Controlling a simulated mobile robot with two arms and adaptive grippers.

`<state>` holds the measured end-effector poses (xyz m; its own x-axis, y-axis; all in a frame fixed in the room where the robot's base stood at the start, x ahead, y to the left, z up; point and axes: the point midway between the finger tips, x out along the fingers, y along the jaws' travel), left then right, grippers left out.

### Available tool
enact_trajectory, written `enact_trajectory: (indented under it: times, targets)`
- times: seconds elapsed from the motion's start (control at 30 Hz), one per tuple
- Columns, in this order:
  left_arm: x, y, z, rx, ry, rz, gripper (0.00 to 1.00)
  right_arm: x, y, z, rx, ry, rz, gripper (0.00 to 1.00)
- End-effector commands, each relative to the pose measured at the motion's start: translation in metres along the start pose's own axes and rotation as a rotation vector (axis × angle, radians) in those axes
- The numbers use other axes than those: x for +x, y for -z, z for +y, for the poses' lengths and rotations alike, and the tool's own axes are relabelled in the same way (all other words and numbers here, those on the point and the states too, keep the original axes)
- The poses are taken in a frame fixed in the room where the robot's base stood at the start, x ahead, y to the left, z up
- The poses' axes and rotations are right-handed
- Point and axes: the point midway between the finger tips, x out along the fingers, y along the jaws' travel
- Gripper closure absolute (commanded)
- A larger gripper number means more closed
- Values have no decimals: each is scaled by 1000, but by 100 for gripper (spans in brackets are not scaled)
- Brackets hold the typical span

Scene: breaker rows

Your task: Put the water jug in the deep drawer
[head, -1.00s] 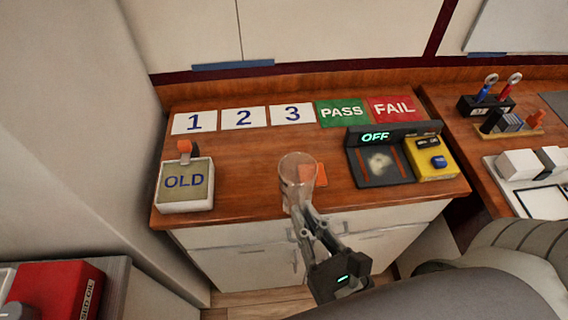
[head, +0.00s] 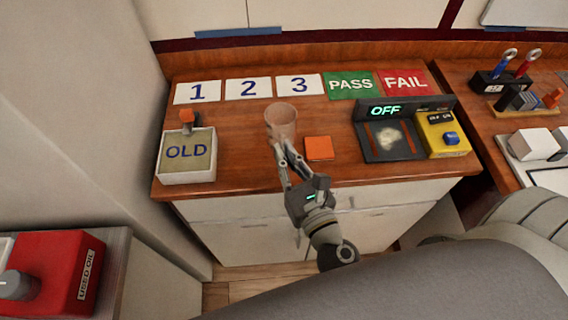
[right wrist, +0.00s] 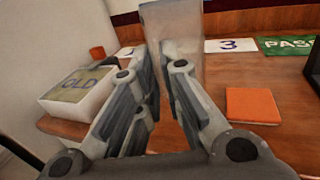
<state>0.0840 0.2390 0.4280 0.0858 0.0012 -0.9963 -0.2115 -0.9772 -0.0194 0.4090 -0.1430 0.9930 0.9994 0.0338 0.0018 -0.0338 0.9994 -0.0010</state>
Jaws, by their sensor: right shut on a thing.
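The water jug appears as a clear, open-topped cylinder (head: 281,118) above the wooden counter, left of an orange square. My right gripper (head: 283,150) is shut on it from the front, low on its side. In the right wrist view the jug (right wrist: 173,35) stands upright between the fingers (right wrist: 165,60). I cannot tell whether its base touches the counter. White drawer fronts (head: 232,208) and lower fronts (head: 248,241) under the counter look closed; which one is the deep drawer I cannot tell. My left gripper is out of view.
An orange square (head: 319,148) lies right of the jug. A white box marked OLD (head: 187,170) stands at the left, and a black device reading OFF (head: 388,140) at the right. Number, PASS and FAIL cards (head: 350,84) line the back. A grey seat (head: 420,275) fills the front right.

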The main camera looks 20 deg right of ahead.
Motion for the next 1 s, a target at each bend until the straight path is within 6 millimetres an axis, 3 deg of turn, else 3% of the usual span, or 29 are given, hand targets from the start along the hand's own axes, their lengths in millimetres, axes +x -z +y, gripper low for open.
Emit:
enact_trajectory:
  times: [0.2,0.4,0.8,0.83,1.0]
  targets:
    - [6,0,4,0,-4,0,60,14,18,-1,0,-1,-2,100]
    - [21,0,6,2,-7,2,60,13,46,-1,-1,-1,0,100]
    - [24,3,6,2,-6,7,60,13,50,-1,1,-1,-1,100]
    - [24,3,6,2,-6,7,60,13,50,-1,1,-1,0,91]
    - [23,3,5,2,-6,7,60,13,49,-1,1,-1,0,71]
